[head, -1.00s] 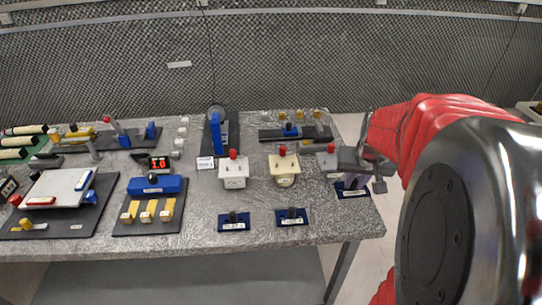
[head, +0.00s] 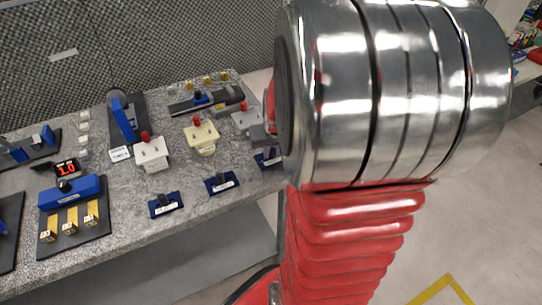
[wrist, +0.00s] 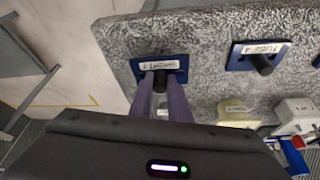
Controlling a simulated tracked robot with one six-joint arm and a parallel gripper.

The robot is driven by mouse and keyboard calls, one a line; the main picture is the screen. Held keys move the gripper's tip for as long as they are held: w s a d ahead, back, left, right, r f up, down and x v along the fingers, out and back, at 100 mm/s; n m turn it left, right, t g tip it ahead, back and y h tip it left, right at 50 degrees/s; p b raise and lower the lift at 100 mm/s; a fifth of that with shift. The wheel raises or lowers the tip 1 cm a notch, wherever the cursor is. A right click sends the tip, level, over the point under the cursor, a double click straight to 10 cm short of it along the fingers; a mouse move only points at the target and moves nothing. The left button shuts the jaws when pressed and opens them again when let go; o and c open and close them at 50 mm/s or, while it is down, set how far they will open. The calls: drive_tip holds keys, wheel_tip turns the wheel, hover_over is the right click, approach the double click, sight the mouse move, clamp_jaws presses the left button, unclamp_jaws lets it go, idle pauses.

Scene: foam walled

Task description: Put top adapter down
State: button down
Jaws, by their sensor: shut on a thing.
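The adapter is a small blue plate (wrist: 180,66) with a white label and an upright black knob. It is in the upper middle of the wrist view, at the table corner. My gripper (wrist: 161,82) is shut on the black knob, one finger on each side. In the head view the blue plate (head: 268,158) shows at the table's right end, partly hidden by my arm. It looks level and low over the table; I cannot tell whether it touches. My gripper is mostly hidden there.
Two similar blue plates (head: 222,182) (head: 165,204) lie to the left along the front edge. Cream (head: 202,139) and white (head: 151,154) blocks with red knobs stand behind. The table edge is close to the held plate, with floor beyond.

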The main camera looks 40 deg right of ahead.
drive_tip(key=shift+f, duration=1.25)
drive_tip(key=shift+f, duration=0.1)
drive_tip(key=c, duration=1.7)
unclamp_jaws()
drive_tip(key=shift+o, duration=0.2)
drive_tip(key=v, duration=1.2)
drive_tip(key=shift+a, duration=0.2)
